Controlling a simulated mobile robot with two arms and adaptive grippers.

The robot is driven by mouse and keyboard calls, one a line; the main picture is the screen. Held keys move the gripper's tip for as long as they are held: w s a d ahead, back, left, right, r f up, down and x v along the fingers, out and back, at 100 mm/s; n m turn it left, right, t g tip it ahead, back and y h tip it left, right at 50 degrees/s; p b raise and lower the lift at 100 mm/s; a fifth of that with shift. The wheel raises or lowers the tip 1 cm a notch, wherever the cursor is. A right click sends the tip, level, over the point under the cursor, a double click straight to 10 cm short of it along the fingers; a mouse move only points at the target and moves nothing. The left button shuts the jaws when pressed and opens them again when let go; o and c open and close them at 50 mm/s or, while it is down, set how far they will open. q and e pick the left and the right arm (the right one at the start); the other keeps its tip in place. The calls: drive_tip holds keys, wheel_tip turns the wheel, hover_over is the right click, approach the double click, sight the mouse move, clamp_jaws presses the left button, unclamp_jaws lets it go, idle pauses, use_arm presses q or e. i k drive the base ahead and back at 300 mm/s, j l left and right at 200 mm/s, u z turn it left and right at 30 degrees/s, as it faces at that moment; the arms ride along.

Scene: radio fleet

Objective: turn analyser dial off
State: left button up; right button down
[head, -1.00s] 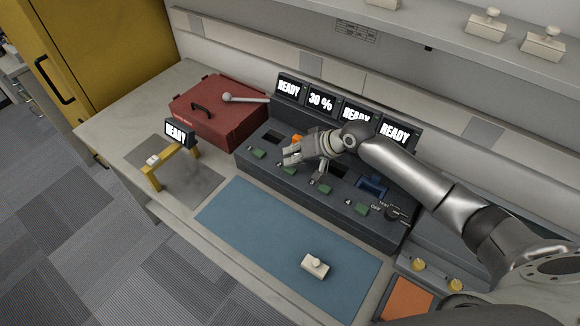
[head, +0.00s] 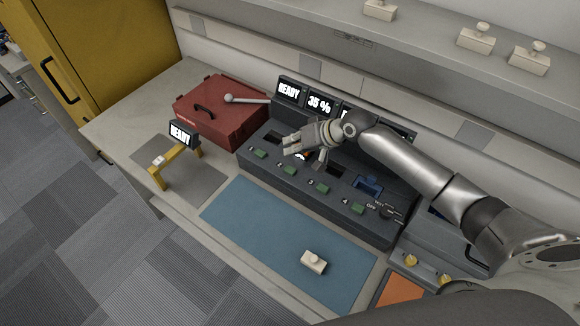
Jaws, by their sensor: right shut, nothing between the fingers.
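The analyser dial (head: 386,212) is a dark round knob at the right end of the dark grey console (head: 330,208), beside small white labels that include OFF. Its pointer is too small to read. My right gripper (head: 287,145) is shut and empty. It hangs over the console's second bay, well to the left of the dial, and hides part of that bay. My left gripper is out of view.
The console has several screens; one screen (head: 319,103) reads 35 %. My right arm covers others. A red case (head: 220,118) and a yellow stand (head: 172,168) are at left. A white block (head: 313,262) lies on the blue mat (head: 260,235). A shelf (head: 420,42) runs above.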

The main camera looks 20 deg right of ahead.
sight(386, 212)
drive_tip(key=k+j, duration=0.2)
drive_tip(key=k, duration=0.3)
drive_tip(key=k+j, duration=0.2)
drive_tip(key=k, duration=0.25)
drive_tip(key=k+j, duration=0.25)
drive_tip(key=k, duration=0.25)
